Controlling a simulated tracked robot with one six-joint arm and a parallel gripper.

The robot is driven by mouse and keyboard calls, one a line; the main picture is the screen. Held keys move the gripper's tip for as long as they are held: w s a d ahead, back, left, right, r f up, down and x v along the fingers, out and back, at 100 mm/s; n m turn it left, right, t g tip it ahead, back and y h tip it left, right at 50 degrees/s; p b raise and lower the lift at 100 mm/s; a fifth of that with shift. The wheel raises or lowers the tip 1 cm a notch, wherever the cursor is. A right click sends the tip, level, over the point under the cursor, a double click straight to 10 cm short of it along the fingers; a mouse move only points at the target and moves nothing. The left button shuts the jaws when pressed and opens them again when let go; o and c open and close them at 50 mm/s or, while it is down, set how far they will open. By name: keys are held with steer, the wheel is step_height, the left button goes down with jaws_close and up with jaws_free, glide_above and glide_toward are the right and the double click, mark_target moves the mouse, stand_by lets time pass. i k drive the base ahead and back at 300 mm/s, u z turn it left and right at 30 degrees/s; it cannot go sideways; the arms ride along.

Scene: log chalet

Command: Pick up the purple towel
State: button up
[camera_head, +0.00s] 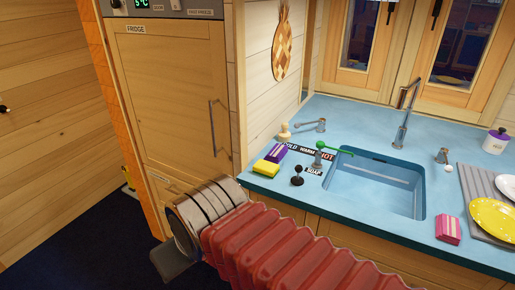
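A small purple item with a pale band (276,153), which looks like the folded purple towel, lies on the blue counter (345,128) near its left end. It is behind a yellow sponge (266,168), which hides part of its front. My gripper (175,256) is at the lower left, in front of the fridge cabinet and left of the counter. It is well apart from the towel. Only part of its dark end shows past my arm, so its fingers cannot be made out.
A stamp-like wooden knob (284,132) stands behind the towel. The sink (380,185) is further right, with a pink striped block (448,229) and plates (492,217) beyond.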

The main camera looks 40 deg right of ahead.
mark_target(278, 152)
steer(key=z, duration=0.05)
steer(key=i, duration=0.9)
steer(key=z, duration=0.25)
